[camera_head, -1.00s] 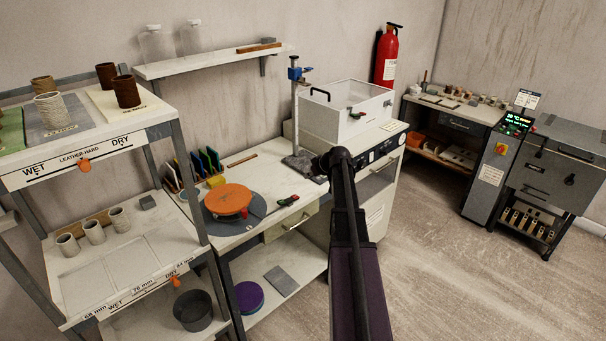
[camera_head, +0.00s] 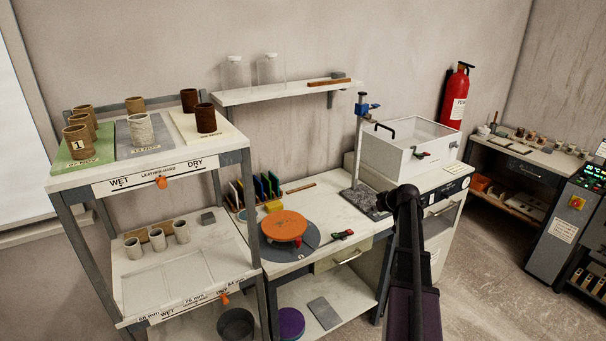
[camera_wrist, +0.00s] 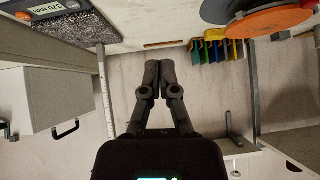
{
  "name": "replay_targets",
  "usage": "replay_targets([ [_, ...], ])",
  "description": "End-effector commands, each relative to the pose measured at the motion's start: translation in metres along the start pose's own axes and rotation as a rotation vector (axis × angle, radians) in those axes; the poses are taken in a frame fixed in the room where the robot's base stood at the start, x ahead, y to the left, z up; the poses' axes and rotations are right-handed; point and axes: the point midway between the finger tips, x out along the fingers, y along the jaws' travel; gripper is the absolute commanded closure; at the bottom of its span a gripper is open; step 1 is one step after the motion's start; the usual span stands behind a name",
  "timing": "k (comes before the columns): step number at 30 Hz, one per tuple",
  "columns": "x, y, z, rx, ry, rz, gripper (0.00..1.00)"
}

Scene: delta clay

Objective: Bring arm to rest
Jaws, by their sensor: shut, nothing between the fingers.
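My gripper shows in the wrist view (camera_wrist: 159,76). Its two dark fingers are together, with nothing between them. They stand out against the pale wall, apart from the bench and the coloured cards. In the head view my dark arm rises from the bottom edge, right of centre, in front of the bench and the white cabinet. The fingers cannot be made out in the head view.
A shelf rack (camera_head: 150,178) with several clay cups stands left. The bench holds an orange disc (camera_head: 284,226), coloured cards (camera_wrist: 215,48) and a blue-clamped stand (camera_head: 361,135). A clear-lidded white box (camera_head: 405,155) is behind my arm. Floor (camera_head: 490,270) is open at right.

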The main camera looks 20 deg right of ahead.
Motion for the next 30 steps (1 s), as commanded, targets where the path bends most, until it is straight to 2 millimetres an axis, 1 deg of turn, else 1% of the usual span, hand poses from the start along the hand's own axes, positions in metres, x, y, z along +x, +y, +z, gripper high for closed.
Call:
replay_targets([
  [4, 0.001, -0.002, 0.000, -0.001, -0.001, -0.002, 1.00],
  [6, 0.002, -0.006, 0.000, 0.000, -0.006, -0.005, 1.00],
  [8, 0.003, -0.014, 0.001, 0.001, -0.014, -0.010, 1.00],
  [11, 0.007, -0.033, 0.003, 0.006, -0.038, -0.025, 1.00],
  [14, 0.013, -0.063, 0.007, 0.012, -0.077, -0.045, 1.00],
  [17, 0.018, -0.100, 0.013, 0.022, -0.131, -0.066, 1.00],
  [18, 0.020, -0.116, 0.017, 0.026, -0.154, -0.075, 1.00],
  [20, 0.023, -0.141, 0.022, 0.032, -0.193, -0.085, 1.00],
  [21, 0.024, -0.157, 0.027, 0.037, -0.219, -0.090, 1.00],
  [23, 0.025, -0.181, 0.033, 0.043, -0.258, -0.096, 1.00],
  [24, 0.025, -0.197, 0.038, 0.048, -0.284, -0.100, 1.00],
  [30, 0.021, -0.269, 0.064, 0.067, -0.413, -0.096, 1.00],
])
